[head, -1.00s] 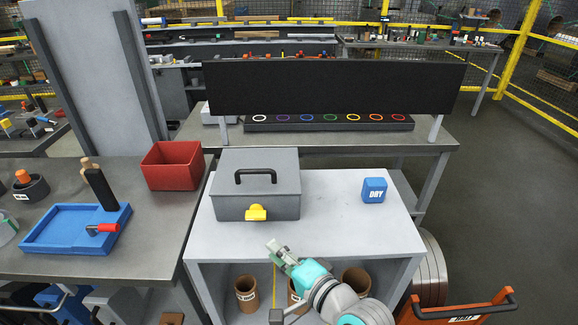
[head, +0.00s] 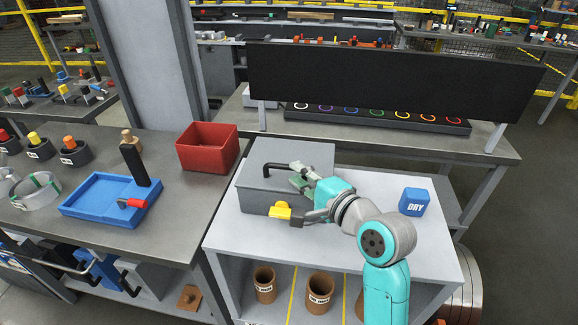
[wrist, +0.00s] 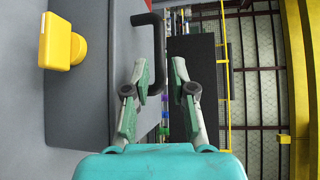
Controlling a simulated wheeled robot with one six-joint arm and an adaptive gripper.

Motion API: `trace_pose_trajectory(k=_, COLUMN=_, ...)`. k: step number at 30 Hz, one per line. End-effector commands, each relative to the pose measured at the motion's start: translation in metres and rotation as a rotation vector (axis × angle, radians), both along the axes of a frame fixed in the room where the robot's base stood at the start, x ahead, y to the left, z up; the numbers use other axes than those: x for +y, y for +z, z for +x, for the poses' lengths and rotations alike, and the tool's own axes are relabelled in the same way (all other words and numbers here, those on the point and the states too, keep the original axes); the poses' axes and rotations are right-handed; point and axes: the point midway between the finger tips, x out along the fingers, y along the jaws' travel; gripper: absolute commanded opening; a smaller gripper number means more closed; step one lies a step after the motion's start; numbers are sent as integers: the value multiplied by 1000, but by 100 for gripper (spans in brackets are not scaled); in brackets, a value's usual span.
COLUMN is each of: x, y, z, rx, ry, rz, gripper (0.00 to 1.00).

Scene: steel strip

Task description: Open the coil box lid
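The coil box (head: 262,201) is a grey box on the light grey bench, with its lid (head: 312,155) down. A black handle (head: 270,167) stands on the lid, and a yellow latch (head: 281,210) is on the front face. My gripper (head: 296,178) is over the front of the box, close to the right end of the handle. In the wrist view, my gripper (wrist: 160,65) is open, and the black handle (wrist: 160,40) runs between its fingertips without clear contact. The yellow latch (wrist: 62,42) is at upper left there. My arm hides the box's right front part.
A blue DRY block (head: 414,202) stands right of my arm on the bench (head: 232,235). A red bin (head: 207,147) and a blue tray (head: 95,205) are on the left table. A black panel (head: 385,85) stands behind the box.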

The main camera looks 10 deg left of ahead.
Motion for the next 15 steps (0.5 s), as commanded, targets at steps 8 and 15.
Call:
trace_pose_trajectory(k=8, x=26, y=-5, z=27, rx=-1, ry=0, rz=0, gripper=25)
trace_pose_trajectory(k=15, x=32, y=-7, z=34, rx=-1, ry=-1, rz=-1, gripper=25)
